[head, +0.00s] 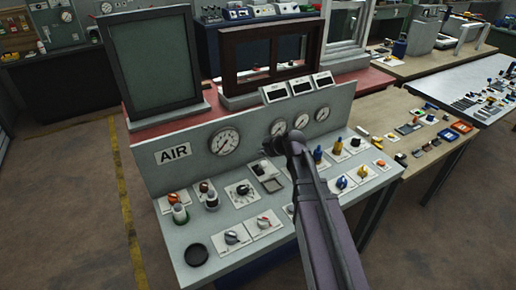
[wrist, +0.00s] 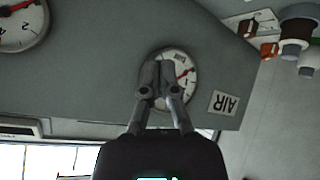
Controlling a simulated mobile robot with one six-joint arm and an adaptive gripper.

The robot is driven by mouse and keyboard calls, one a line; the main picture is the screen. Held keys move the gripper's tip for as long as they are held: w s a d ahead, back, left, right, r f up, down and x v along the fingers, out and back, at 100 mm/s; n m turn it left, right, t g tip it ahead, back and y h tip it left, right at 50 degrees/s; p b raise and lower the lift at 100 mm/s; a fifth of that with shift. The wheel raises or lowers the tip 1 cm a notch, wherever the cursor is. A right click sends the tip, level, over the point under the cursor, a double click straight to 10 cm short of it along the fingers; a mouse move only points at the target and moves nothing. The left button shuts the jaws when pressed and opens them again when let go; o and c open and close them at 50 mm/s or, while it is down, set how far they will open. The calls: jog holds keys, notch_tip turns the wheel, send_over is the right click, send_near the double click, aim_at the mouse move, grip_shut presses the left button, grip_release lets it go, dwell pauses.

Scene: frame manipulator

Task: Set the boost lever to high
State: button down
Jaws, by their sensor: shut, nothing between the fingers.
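The control panel (head: 172,232) carries several knobs and levers, but their labels are too small to read, so I cannot tell which is the boost lever.
The upright back board holds a large gauge (head: 225,141) and smaller gauges (head: 322,114). A bench with small parts (head: 410,128) is to the right. Open floor (head: 75,210) lies left.

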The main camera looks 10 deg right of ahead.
jog(key=shift+s+d+r, duration=0.25)
jog(key=shift+s+r, duration=0.1)
dwell(0.4)
jog(key=s+d+f+m+g+h, duration=0.1)
jog(key=s+f+m+g+h, duration=0.1)
jog(key=s+m, duration=0.2)
jog(key=s+d+f+m+g+h, duration=0.2)
jog(key=s+m+g, duration=0.1)
jog(key=s, duration=0.6)
jog(key=s+d+f+m+g+h, duration=0.1)
jog(key=s+d+f+m+g, duration=0.1)
jog(key=s+m, duration=0.3)
jog(key=s, duration=0.2)
jog(key=shift+s+f+g+h, duration=0.15)
jog(key=shift+s+g+h, duration=0.15)
jog(key=shift+h, duration=0.1)
dwell(1.0)
